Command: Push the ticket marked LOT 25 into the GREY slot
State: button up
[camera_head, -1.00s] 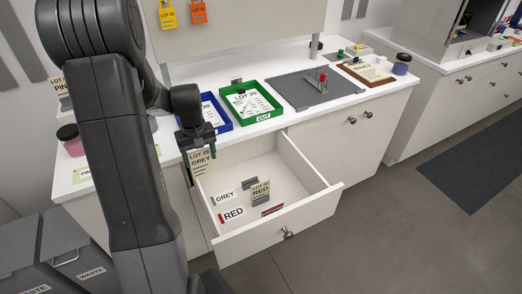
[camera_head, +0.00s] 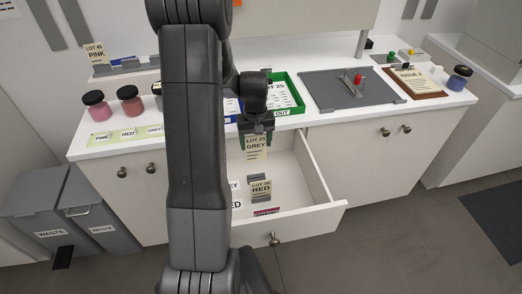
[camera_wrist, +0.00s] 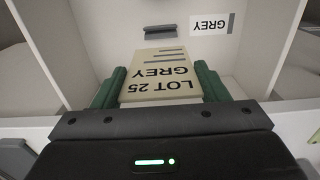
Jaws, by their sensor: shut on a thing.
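My gripper (camera_head: 257,140) is shut on the ticket marked LOT 25 GREY (camera_head: 256,148), holding it over the back part of the open drawer (camera_head: 318,172). In the wrist view the ticket (camera_wrist: 160,76) sits between the green fingers, its lettering upside down. Beyond it a grey slot holder (camera_wrist: 167,31) lies on the drawer floor beside a white GREY label (camera_wrist: 208,23). In the head view a LOT 30 RED ticket (camera_head: 260,188) stands upright in the drawer, near a partly hidden RED label (camera_head: 236,204). My arm hides the drawer's left side.
A green OUT tray (camera_head: 289,108), a grey mat (camera_head: 330,95) with a red-topped piece, and a brown board (camera_head: 413,84) stand on the counter above. Jars (camera_head: 97,104) stand at the left. The drawer's right wall is near my gripper.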

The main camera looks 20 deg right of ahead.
aim_at(256, 158)
notch_tip(256, 158, down, 4)
jog(key=shift+a+f+b, duration=0.1)
jog(key=shift+b, duration=0.35)
jog(key=shift+f+b, duration=1.8)
jog(key=shift+f, duration=0.2)
jog(key=shift+f, duration=0.15)
jog(key=shift+f+b, duration=1.6)
jog(key=shift+f, duration=0.25)
jog(key=shift+f, duration=0.1)
